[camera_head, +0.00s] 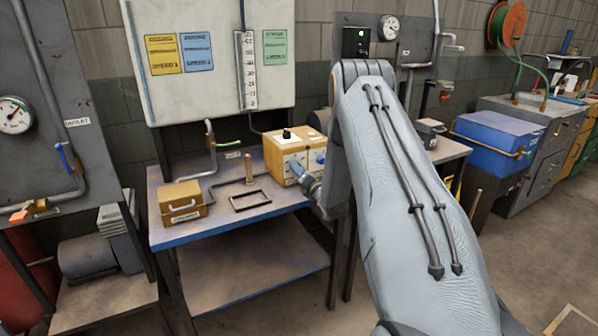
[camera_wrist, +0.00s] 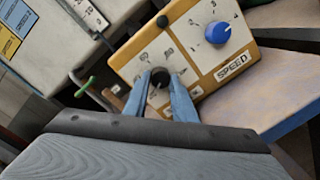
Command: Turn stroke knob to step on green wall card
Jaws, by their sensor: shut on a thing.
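A yellow box (camera_head: 283,148) with a pale front panel stands at the right of the workbench. In the wrist view the box (camera_wrist: 126,63) shows a dark dial knob (camera_wrist: 157,92) with marks around it, and a blue knob (camera_wrist: 217,33) labelled SPEED. My gripper (camera_wrist: 160,80) has its two blue fingers on either side of the dark knob, shut on it. The fingers hide part of its scale and its label. The green wall card (camera_head: 275,47) hangs right of the ruler on the white board; its writing is too small to read.
The workbench (camera_head: 225,222) holds a small yellow box (camera_head: 182,202), a black frame (camera_head: 250,200) and a bent pipe with a green lever (camera_head: 229,143). Yellow (camera_head: 164,54) and blue (camera_head: 197,51) cards hang left of the ruler. A blue box (camera_head: 492,142) stands at the right.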

